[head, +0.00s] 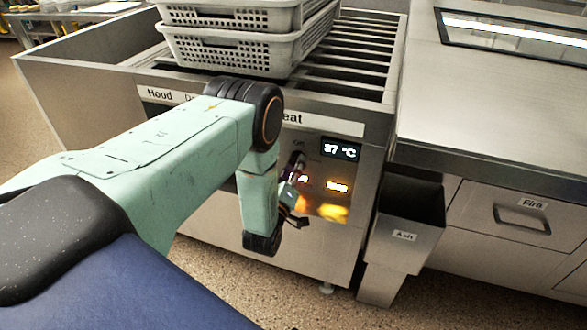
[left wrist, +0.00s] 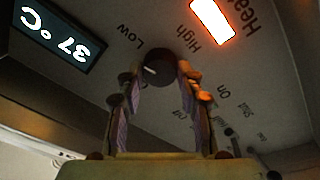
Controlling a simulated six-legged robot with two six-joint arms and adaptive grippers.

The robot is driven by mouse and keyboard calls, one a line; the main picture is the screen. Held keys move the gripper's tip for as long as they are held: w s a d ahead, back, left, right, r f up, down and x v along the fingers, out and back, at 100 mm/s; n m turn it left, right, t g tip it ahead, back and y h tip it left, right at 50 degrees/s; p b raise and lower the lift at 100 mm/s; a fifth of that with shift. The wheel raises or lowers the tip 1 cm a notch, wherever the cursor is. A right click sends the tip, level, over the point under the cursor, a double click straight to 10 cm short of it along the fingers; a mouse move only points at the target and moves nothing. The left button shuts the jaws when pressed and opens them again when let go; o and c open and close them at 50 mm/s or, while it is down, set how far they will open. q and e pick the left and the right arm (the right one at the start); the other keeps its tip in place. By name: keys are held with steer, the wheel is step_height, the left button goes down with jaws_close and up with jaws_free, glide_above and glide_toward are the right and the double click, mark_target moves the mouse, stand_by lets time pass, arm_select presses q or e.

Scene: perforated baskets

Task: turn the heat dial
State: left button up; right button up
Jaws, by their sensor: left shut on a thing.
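The heat dial (left wrist: 158,66) is a dark round knob on the metal panel, with Low and High marked beside it in the left wrist view. My left gripper (left wrist: 162,80) has a finger on each side of the knob and is shut on it. In the head view my left gripper (head: 296,182) is at the front panel under the Heat label, and my own arm partly hides it and the dial. A display (head: 340,149) reads 37 °C; it also shows in the left wrist view (left wrist: 57,35). My right gripper is not in view.
Grey perforated baskets (head: 230,45) are stacked on the slatted top above the panel. A lit orange indicator (head: 337,187) is beside the dial. An Ash bin (head: 405,236) and a Fire drawer (head: 520,217) are to the right. The floor in front is clear.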

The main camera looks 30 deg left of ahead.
arm_select(q)
steer(key=shift+w+d+r+n+g+y, duration=0.15)
steer(key=shift+n+g, duration=0.1)
steer(key=shift+n, duration=2.5)
steer(key=shift+s+n+g+y, duration=0.1)
steer(key=shift+n+g, duration=0.2)
steer(key=shift+n, duration=2.4)
steer(key=shift+w+d+r+n+g+y, duration=0.15)
steer(key=shift+n+g, duration=0.1)
steer(key=shift+n, duration=2.5)
steer(key=shift+s+a, duration=0.1)
steer(key=o, duration=1.1)
steer(key=shift+f, duration=0.1)
steer(key=shift+o, duration=0.4)
steer(key=shift+s, duration=0.1)
